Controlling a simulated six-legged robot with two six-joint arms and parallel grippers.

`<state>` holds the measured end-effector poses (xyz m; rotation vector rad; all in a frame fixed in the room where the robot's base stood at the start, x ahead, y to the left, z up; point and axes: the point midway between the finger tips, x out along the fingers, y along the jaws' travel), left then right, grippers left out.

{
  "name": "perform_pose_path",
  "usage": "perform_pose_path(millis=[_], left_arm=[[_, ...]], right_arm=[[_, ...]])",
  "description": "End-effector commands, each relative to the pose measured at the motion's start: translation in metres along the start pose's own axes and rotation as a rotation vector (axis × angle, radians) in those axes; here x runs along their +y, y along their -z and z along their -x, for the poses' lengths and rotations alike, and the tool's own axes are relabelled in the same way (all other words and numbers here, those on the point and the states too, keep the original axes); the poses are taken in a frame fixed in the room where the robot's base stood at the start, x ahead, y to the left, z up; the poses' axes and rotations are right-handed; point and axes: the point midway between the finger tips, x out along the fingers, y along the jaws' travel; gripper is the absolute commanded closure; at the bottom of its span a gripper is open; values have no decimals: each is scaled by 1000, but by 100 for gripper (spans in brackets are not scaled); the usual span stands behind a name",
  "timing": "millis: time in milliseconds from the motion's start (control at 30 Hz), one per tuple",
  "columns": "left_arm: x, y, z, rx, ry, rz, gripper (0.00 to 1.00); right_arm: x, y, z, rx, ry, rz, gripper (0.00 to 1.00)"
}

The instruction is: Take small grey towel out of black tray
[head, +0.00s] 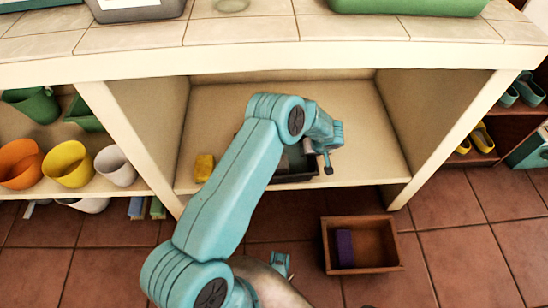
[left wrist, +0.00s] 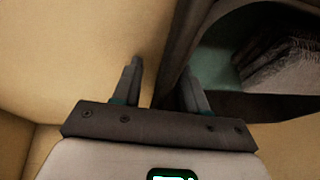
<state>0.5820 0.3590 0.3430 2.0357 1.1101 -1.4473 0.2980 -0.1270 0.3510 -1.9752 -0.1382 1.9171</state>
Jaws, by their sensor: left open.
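The black tray (head: 292,178) sits on the shelf floor of the open middle compartment, partly hidden behind my left arm. In the left wrist view the tray (left wrist: 178,62) shows its dark rim and a greenish inside. The small grey towel (left wrist: 285,66), with a fringed edge, lies in the tray at the right of that view. In the head view I cannot clearly make the towel out. My left gripper (head: 326,163) is at the tray's right end. In the wrist view its fingers (left wrist: 163,80) are apart, with the tray's rim showing between them; I cannot tell whether they touch it.
A yellow block (head: 204,168) stands on the shelf left of the tray. Compartment walls rise on both sides, under a tiled counter (head: 240,30). A wooden box (head: 372,243) with a purple item is on the floor. Colored pots (head: 68,166) stand at left.

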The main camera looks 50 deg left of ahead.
Motion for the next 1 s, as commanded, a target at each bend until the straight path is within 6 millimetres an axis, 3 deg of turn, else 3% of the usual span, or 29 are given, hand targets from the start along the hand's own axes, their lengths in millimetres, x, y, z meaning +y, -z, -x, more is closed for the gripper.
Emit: perform_pose_path(millis=[100,200,233,667,1000], left_arm=[[0,-1,1,0,0,0,61],[0,-1,1,0,0,0,93],[0,-1,1,0,0,0,100],[-1,3,4,2,0,-1,100],[-4,14,30,2,0,-1,100]], right_arm=[[0,0,0,0,0,0,0],[0,0,0,0,0,0,0],[0,0,0,0,0,0,0],[-1,0,2,-1,0,1,0],[-6,-3,11,-8,1,7,0]])
